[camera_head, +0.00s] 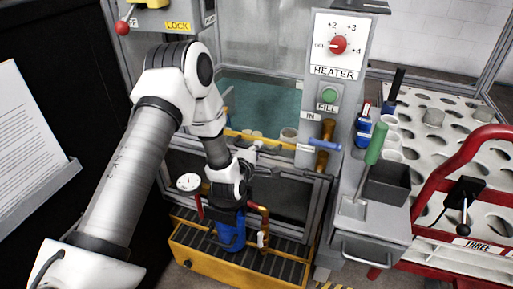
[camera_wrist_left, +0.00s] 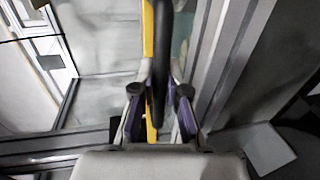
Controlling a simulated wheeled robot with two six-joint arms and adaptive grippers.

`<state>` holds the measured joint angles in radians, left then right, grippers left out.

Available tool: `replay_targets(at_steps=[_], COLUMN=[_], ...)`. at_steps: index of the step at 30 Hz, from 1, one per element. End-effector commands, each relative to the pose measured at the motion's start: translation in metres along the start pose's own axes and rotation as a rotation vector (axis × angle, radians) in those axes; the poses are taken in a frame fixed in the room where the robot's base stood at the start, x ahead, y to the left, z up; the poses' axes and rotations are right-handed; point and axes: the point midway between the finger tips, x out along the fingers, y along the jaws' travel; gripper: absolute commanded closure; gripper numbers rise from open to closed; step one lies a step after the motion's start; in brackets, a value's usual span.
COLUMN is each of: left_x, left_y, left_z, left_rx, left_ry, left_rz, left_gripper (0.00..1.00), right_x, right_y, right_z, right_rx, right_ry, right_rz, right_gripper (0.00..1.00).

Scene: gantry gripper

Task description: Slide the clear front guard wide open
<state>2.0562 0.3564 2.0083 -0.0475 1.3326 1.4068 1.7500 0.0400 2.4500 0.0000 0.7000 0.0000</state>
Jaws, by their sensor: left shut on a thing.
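The clear front guard (camera_head: 292,192) appears as a see-through pane in a grey frame at the front of the machine, below the teal tank area. A yellow bar (camera_head: 285,143) runs across its top. How far it is open I cannot tell. My right gripper is not in view.
A grey heater post (camera_head: 337,100) with knob and green button stands right of the guard. Blue (camera_head: 325,145) and brass cylinders stick out there. A yellow base (camera_head: 215,262) with a blue part lies below my wrist. A holed table (camera_head: 435,100) and red frame (camera_head: 440,180) stand right.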

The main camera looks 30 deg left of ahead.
Motion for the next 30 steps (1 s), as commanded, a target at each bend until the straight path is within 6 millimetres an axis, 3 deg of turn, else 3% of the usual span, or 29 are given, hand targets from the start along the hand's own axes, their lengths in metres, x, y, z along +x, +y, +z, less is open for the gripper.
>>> replay_targets(at_steps=[11,12,14,24,30], left_x=[-0.001,-0.001,0.000,-0.003,-0.037], left_y=[-0.004,-0.004,-0.003,-0.002,-0.003], left_z=[0.001,0.001,0.000,0.000,0.000], left_rx=[0.000,0.000,0.000,0.000,-0.002], left_ry=[-0.002,-0.002,-0.002,-0.001,-0.001], left_rz=[-0.005,-0.005,-0.004,-0.002,-0.005], left_gripper=[1.00,0.77,0.61,0.61,0.61], right_x=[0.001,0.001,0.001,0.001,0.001], right_y=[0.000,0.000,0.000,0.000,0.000], right_z=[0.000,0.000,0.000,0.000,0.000], right_rx=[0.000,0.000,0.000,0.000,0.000], right_ry=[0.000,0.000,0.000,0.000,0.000], right_rz=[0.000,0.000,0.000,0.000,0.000], right_gripper=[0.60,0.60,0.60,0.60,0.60])
